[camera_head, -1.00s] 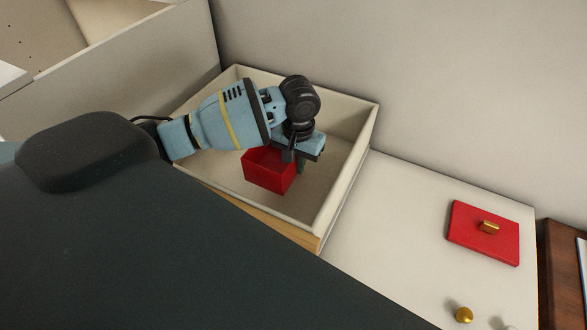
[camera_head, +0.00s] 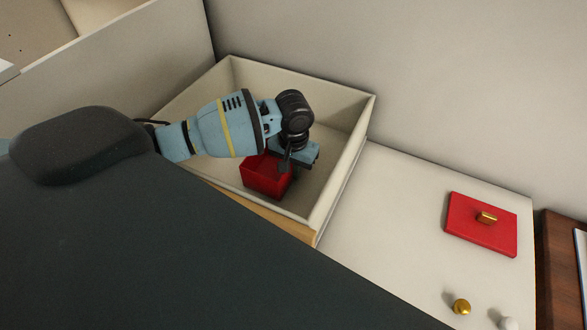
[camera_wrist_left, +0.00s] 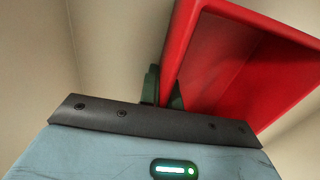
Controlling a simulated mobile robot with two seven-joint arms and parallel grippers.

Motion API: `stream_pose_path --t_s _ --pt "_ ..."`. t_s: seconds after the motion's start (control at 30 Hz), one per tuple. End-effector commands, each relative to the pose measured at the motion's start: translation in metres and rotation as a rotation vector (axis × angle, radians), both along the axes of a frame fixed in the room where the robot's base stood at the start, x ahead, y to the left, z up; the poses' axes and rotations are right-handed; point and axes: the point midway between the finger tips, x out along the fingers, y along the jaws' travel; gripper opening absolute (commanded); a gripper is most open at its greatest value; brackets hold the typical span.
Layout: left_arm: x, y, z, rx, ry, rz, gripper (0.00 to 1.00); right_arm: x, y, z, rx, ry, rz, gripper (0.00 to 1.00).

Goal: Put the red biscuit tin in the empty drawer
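The red biscuit tin (camera_head: 263,178) is an open, lidless box inside the open drawer (camera_head: 345,158), near its front wall. My left gripper (camera_head: 287,167) points down into the drawer at the tin's right side. In the left wrist view, its dark green fingers (camera_wrist_left: 163,88) sit on either side of one wall of the tin (camera_wrist_left: 225,65), shut on it. The tin looks empty inside. I cannot tell whether its base touches the drawer floor. My right gripper is not in view.
A red lid with a gold handle (camera_head: 468,232) lies on the white top right of the drawer. A gold knob (camera_head: 461,306) and a pale round object (camera_head: 507,323) are near the bottom edge. A brown wooden piece (camera_head: 556,262) stands far right. Walls border the drawer behind.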

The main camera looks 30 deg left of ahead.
Motion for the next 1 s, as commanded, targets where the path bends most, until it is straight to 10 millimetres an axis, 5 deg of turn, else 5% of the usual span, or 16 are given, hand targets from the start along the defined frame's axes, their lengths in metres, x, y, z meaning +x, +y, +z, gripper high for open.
stream_pose_path --t_s 0.07,0.27,0.63,1.0 --pt "0.001 0.0 -0.001 -0.001 -0.002 0.0 0.0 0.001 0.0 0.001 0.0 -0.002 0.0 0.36" --pt "0.0 0.0 -0.002 0.0 0.0 0.0 0.26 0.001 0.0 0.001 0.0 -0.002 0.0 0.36" --pt "0.0 0.0 0.003 0.0 -0.001 0.001 0.26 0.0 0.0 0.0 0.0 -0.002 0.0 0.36" --pt "0.001 0.0 0.07 -0.001 -0.007 0.0 0.26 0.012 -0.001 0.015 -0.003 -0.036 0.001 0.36"
